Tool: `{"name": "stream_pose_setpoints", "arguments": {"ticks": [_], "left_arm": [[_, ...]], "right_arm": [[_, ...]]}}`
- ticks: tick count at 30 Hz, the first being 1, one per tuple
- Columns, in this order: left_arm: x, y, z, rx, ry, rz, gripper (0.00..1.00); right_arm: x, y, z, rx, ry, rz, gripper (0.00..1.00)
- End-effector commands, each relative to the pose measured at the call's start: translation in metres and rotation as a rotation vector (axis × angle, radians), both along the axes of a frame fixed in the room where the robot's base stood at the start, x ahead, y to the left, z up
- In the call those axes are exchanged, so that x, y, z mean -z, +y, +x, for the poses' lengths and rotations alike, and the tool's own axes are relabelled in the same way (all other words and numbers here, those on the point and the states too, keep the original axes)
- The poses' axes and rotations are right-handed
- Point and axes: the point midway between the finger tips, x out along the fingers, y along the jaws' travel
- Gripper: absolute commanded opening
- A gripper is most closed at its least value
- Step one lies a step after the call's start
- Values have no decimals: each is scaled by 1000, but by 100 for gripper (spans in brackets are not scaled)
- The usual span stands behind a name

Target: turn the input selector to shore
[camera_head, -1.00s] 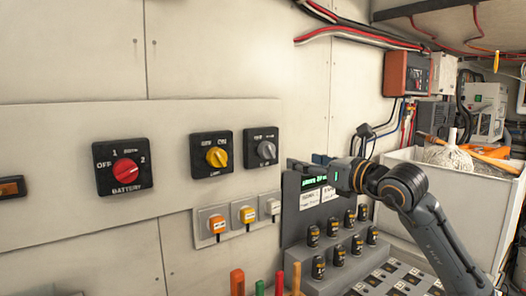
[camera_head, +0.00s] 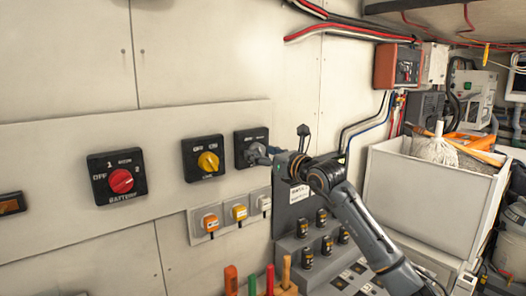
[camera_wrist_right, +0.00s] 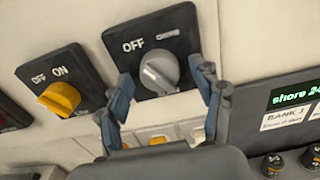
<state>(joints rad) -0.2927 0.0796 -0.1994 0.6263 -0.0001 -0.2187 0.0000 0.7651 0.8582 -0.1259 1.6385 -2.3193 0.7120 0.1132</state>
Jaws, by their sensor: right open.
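A grey knob (camera_wrist_right: 158,70) sits on a black square plate (camera_wrist_right: 178,22) on the wall. The plate reads OFF at upper left; a smaller label at upper right is not clearly legible. In the head view this plate (camera_head: 243,136) is right of the yellow switch, its knob partly covered by my right gripper (camera_head: 262,156). In the right wrist view the right gripper (camera_wrist_right: 165,82) is open, with one finger on each side of the knob's lower part. I cannot tell whether they touch it. My left gripper is not in view.
Left of it are a yellow OFF/ON switch (camera_head: 208,161) and a red battery switch (camera_head: 121,181). Small sockets (camera_head: 239,212) sit below. At right, a grey console with a green display (camera_wrist_right: 296,93) reading "shore 24" and several black knobs (camera_head: 303,228) stands close to my arm.

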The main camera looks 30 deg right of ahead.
Motion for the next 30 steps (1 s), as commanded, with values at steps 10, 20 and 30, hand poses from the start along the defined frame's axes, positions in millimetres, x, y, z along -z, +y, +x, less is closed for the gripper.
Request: {"name": "stream_pose_setpoints", "arguments": {"ticks": [10,20,30], "left_arm": [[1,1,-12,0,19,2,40],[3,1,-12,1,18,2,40],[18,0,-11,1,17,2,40]], "right_arm": [[0,0,0,0,0,0,31],[1,0,0,0,1,16,12],[2,0,0,-1,13,188,12]]}}
